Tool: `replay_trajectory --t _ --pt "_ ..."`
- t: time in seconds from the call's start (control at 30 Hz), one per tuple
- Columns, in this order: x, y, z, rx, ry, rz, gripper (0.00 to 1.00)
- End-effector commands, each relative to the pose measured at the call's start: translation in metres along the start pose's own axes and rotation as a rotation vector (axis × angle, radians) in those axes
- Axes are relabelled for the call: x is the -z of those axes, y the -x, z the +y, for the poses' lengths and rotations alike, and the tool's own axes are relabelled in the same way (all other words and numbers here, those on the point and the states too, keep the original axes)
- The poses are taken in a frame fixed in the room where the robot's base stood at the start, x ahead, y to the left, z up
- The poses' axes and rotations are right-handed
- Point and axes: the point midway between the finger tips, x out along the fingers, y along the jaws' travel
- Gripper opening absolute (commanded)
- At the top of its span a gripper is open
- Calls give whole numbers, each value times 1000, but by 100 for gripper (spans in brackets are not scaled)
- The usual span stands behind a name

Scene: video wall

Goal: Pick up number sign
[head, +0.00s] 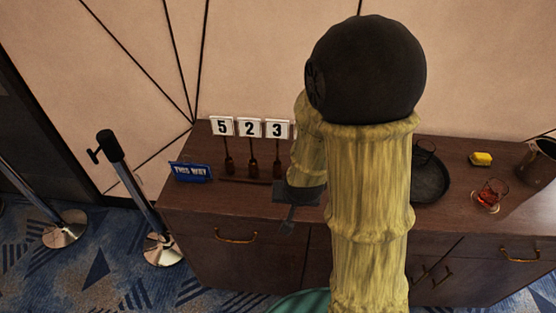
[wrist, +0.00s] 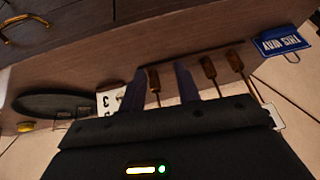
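Three white number signs stand upright in a row on the dark wooden cabinet: 5 (head: 222,127), 2 (head: 249,128) and 3 (head: 277,129). Each has a brown wooden handle below its plate. My gripper (head: 290,222) is low and just right of the 3 sign's handle in the head view, partly hidden by my arm. In the wrist view my gripper (wrist: 161,72) is open. The 3 sign's handle (wrist: 154,85) shows between the two fingers there; whether they touch it I cannot tell.
A blue "THIS WAY" sign (head: 191,172) stands at the cabinet's left end. Stanchions (head: 130,190) stand on the carpet left of the cabinet.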

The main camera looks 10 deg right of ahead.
Motion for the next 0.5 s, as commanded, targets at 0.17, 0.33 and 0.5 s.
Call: replay_trajectory --t 0.17,0.33,0.5 --pt "13 -42 1 -43 -104 165 33" --pt "26 -69 10 -86 -165 358 33" --pt "36 -82 16 -112 -168 572 33"
